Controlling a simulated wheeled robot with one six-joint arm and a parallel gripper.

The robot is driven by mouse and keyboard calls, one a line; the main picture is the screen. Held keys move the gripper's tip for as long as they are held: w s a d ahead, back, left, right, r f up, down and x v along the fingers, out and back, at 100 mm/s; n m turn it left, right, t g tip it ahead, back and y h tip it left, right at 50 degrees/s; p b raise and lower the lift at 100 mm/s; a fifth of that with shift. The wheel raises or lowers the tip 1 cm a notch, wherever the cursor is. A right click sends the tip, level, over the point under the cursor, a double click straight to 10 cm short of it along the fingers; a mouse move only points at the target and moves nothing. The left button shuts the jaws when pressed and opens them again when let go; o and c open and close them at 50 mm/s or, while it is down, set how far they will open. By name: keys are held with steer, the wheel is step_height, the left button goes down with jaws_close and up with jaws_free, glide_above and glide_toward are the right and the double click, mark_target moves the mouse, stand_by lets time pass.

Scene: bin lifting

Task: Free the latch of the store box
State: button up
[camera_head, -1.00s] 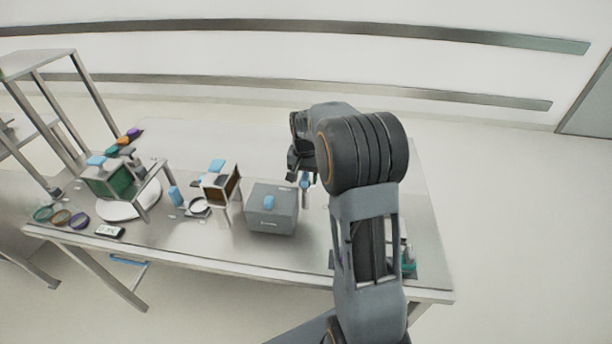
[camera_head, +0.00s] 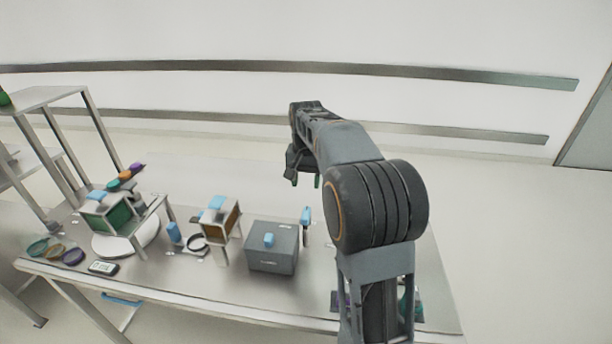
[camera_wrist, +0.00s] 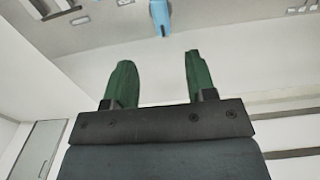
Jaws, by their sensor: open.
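A blue-topped upright piece (camera_head: 306,217) stands just right of the box. My gripper (camera_head: 305,181) is above and beyond the box, apart from it, with green fingertips. In the wrist view my gripper (camera_wrist: 160,75) is open and empty. A blue piece (camera_wrist: 161,17) lies beyond the fingertips there.
A framed green box (camera_head: 112,217) on a white disc and a smaller framed brown box (camera_head: 220,221) stand left on the table (camera_head: 200,292). Coloured rings and a small display (camera_head: 103,268) lie at the left. A rack (camera_head: 93,130) stands behind. Small items sit partly behind my arm.

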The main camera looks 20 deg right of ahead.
steer(key=shift+r, duration=0.8)
steer(key=s+a+f+n+t, duration=0.2)
steer(key=s+a, duration=0.3)
steer(key=s, duration=0.5)
steer(key=s+a+f+n+t, duration=0.2)
steer(key=s+a+n, duration=0.3)
steer(key=s, duration=0.5)
steer(key=shift+s+f, duration=0.25)
steer(key=shift+f, duration=0.4)
steer(key=shift+a, duration=0.1)
